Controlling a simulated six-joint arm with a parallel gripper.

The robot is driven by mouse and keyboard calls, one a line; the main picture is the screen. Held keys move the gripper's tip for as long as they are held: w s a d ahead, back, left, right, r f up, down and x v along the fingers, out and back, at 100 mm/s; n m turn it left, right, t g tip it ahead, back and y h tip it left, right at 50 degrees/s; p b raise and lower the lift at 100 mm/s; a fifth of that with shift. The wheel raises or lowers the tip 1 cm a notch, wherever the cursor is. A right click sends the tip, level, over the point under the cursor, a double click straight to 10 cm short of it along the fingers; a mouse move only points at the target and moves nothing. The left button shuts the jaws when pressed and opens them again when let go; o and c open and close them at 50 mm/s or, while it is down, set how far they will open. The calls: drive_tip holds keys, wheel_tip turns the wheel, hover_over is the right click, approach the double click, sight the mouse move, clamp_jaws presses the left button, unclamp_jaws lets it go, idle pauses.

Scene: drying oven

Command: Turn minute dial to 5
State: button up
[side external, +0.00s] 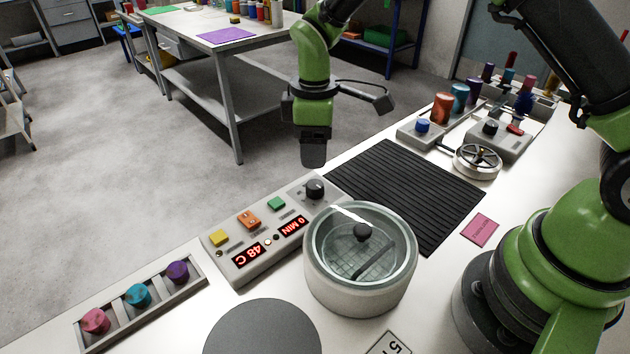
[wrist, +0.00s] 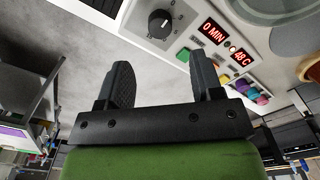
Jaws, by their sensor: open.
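The minute dial is a black knob (side external: 314,188) at the far right end of the grey control panel (side external: 233,265), and it also shows in the wrist view (wrist: 159,23). The minute display (side external: 292,226) glows red and reads 0 MIN; in the wrist view it (wrist: 212,31) reads the same. My gripper (side external: 314,162) points down just above and behind the dial, apart from it. In the wrist view my gripper's two fingers (wrist: 160,82) are spread with nothing between them.
The temperature display (side external: 247,255) reads 48 C. Yellow, orange and green buttons sit on the panel. A round drying oven with a glass lid (side external: 360,290) stands close in front. A black ribbed mat (side external: 405,190) lies right of the panel. A tray (side external: 205,275) holds coloured knobs at left.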

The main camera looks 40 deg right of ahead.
sight(315, 184)
wheel_tip(315, 184, down, 8)
drive_tip(key=shift+f, duration=0.25)
drive_tip(key=c, duration=0.9)
